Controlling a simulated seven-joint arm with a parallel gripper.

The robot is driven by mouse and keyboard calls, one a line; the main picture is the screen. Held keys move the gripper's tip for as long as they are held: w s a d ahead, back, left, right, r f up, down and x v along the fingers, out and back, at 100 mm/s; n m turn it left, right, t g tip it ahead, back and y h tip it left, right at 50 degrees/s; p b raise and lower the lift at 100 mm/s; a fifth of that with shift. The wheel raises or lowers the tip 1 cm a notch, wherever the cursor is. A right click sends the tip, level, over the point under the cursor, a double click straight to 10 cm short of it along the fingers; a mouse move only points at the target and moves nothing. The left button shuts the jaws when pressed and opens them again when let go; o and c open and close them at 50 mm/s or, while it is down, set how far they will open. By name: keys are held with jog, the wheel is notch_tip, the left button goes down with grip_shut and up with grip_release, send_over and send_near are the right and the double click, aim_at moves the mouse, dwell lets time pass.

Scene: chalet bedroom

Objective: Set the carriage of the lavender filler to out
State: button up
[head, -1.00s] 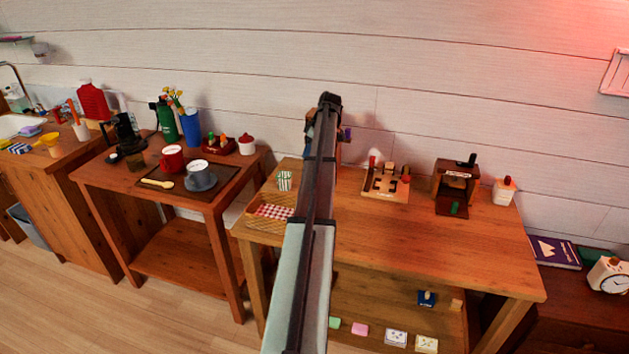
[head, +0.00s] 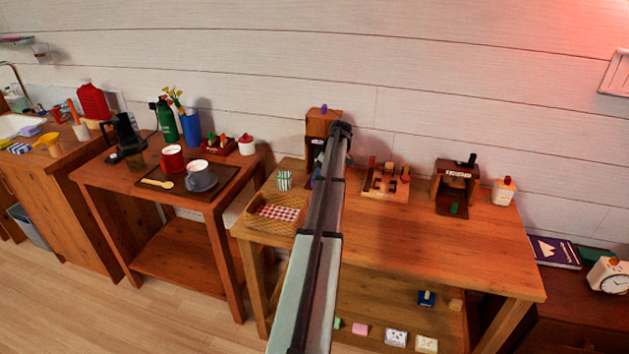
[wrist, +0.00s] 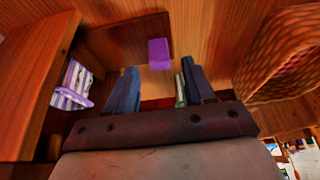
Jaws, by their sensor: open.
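The lavender filler (head: 322,122) is an upright wooden housing with a purple knob on top, at the back left of the right table. My arm hides part of it in the head view. In the wrist view, its wooden body (wrist: 30,85) seems to fill the left. A purple block (wrist: 159,53), which looks like the carriage's handle, is just beyond my fingertips, between them in the picture. A purple-and-white striped piece (wrist: 72,85) sits at left. My gripper (wrist: 157,75) is open, with nothing clearly held. Contact with the purple block cannot be told; the carriage's position is unclear.
A wicker basket (head: 254,224) with a red checked cloth stands left of my arm; it fills the wrist view's right (wrist: 280,62). A striped cup (head: 284,181) stands behind it. A slotted wooden board (head: 380,192) and another wooden housing (head: 440,183) stand right. The table's front right is clear.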

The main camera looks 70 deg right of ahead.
jog(key=shift+x, duration=2.1)
jog(key=shift+c, duration=0.2)
grip_shut()
